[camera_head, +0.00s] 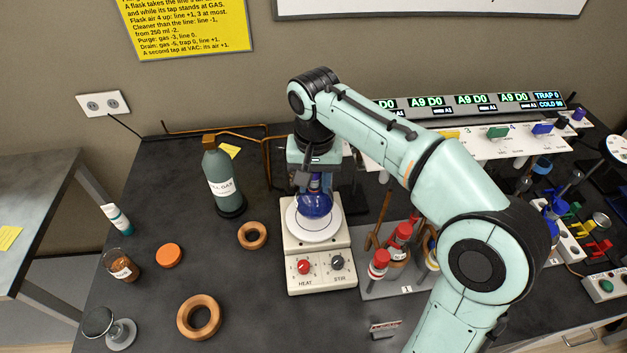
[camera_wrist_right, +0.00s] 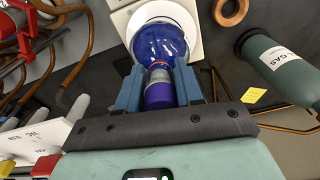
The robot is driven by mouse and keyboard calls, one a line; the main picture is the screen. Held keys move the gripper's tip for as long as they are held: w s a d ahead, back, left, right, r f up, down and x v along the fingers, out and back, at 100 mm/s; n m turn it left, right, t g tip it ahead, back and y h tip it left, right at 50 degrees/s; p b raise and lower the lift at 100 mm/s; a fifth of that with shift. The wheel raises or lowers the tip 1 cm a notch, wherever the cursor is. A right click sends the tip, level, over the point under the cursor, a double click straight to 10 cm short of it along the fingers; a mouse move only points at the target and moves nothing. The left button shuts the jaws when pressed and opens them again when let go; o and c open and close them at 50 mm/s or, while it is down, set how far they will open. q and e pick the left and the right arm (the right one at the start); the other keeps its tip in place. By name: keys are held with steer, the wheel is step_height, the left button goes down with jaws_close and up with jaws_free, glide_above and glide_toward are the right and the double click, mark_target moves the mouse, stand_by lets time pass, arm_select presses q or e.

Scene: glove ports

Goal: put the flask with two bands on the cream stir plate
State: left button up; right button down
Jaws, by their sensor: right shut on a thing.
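The cream stir plate (camera_head: 321,273) stands on the dark bench in the head view, with a round white top and two knobs marked HEAT and STIR. A blue round flask (camera_head: 315,204) is over the white top, upright, and appears to touch it or hang just above; I cannot tell which. My right gripper (camera_head: 316,181) is shut on the flask's neck from above. In the wrist view the flask (camera_wrist_right: 160,42) sits between the blue fingers of the right gripper (camera_wrist_right: 158,84), with an orange ring and a purple stopper at its neck. Its bands are not clear. My left gripper is not visible.
A green gas bottle (camera_head: 222,182) stands left of the plate. Cork rings (camera_head: 252,236) and an orange lid (camera_head: 169,255) lie on the bench.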

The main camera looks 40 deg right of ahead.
steer(key=shift+w+d, duration=0.45)
steer(key=shift+w, duration=0.1)
steer(key=shift+f, duration=1.75)
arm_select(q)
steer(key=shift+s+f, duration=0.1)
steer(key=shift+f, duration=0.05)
arm_select(e)
steer(key=shift+f, duration=0.2)
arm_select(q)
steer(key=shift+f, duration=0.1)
arm_select(e)
steer(key=c, duration=0.7)
jaws_free()
steer(key=shift+c, duration=0.2)
step_height(320, 180, up, 8)
steer(key=shift+s+a+f+p, duration=0.1)
steer(key=shift+a+p, duration=0.05)
steer(key=shift+p, duration=0.5)
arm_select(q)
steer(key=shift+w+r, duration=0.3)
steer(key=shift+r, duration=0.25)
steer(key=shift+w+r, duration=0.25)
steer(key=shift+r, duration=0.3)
